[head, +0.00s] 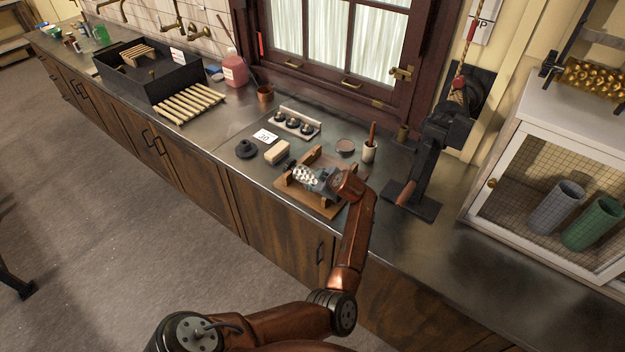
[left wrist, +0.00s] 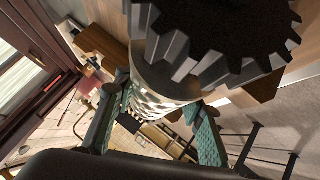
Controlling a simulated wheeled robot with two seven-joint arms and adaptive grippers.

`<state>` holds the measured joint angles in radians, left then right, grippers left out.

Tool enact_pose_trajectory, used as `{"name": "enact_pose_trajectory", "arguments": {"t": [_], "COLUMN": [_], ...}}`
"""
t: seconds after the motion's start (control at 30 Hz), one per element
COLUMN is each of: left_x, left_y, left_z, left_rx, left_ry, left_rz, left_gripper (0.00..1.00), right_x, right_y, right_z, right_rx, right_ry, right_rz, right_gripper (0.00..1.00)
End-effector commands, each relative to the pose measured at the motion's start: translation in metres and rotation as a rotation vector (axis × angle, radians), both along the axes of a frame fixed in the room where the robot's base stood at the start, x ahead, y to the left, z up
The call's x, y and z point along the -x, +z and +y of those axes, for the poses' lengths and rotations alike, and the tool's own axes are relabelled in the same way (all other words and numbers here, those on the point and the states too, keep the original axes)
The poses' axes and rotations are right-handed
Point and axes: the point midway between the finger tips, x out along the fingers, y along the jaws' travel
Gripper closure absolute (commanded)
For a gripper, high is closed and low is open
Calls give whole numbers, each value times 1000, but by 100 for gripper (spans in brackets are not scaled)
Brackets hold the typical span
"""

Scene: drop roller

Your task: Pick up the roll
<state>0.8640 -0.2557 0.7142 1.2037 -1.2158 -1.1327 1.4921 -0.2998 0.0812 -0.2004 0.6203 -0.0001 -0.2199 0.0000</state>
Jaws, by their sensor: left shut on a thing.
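The roll (head: 304,174) is a silvery patterned cylinder at the wooden cradle (head: 318,207) on the metal counter. In the left wrist view the roll (left wrist: 158,85) shows large and close, with a dark toothed gear (left wrist: 225,35) at its near end. My left gripper (head: 321,182) is shut around the roll; its teal-padded fingers (left wrist: 165,112) lie on either side of it. I cannot tell whether the roll touches the cradle or hangs just above it. The gripper hides part of the roll in the head view. My right gripper is not in view.
Left of the cradle are a pale block (head: 277,152), a black knob-shaped piece (head: 246,149) and a number card (head: 265,137). A black press (head: 430,150) and a mesh-front cabinet (head: 500,165) stand right.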

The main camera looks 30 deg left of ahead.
Motion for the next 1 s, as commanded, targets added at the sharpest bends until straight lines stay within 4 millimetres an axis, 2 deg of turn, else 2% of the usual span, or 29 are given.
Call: {"name": "enact_pose_trajectory", "arguments": {"t": [0.33, 0.37, 0.67, 0.77, 1.0], "left_x": [0, -2, -3, -3, -3], "left_y": [1, 7, 12, 23, 64], "left_z": [0, 1, 1, 1, 1], "left_rx": [-1, -9, -8, -9, -10], "left_ry": [-1, -1, -3, -2, -1], "left_rz": [-2, -9, -11, -13, -14], "left_gripper": [100, 100, 100, 100, 100], "right_x": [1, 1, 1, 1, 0], "right_y": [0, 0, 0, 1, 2], "right_z": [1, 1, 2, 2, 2], "right_rx": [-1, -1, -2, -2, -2], "right_ry": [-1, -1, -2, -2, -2], "right_rz": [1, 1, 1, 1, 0], "right_gripper": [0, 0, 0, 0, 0]}}
